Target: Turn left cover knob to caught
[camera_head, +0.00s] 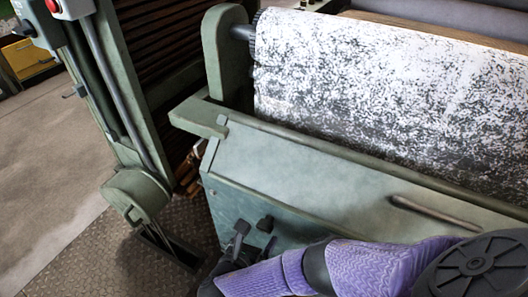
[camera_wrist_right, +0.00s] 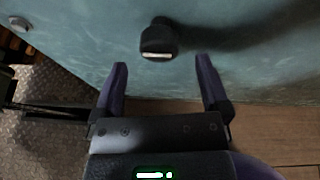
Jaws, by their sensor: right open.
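A dark cover knob (camera_head: 265,223) sticks out of the green front panel near its left end, partly crowded by my gripper in the head view. In the right wrist view the knob (camera_wrist_right: 158,36) is a short dark block with a pale strip on its lower end. My right gripper (camera_head: 256,235) is open in front of the panel. In the wrist view the right gripper (camera_wrist_right: 162,65) has its two fingers apart, with the knob just beyond the tips, roughly between them. I see no contact. My left gripper is out of view. I cannot tell the latch's state.
The sloped green cover (camera_head: 300,170) has a bar handle (camera_head: 435,212) at right. Above it lies a large speckled roll (camera_head: 390,90). A green post with a lever (camera_head: 135,190) stands left. A small round fitting (camera_wrist_right: 18,23) sits on the panel.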

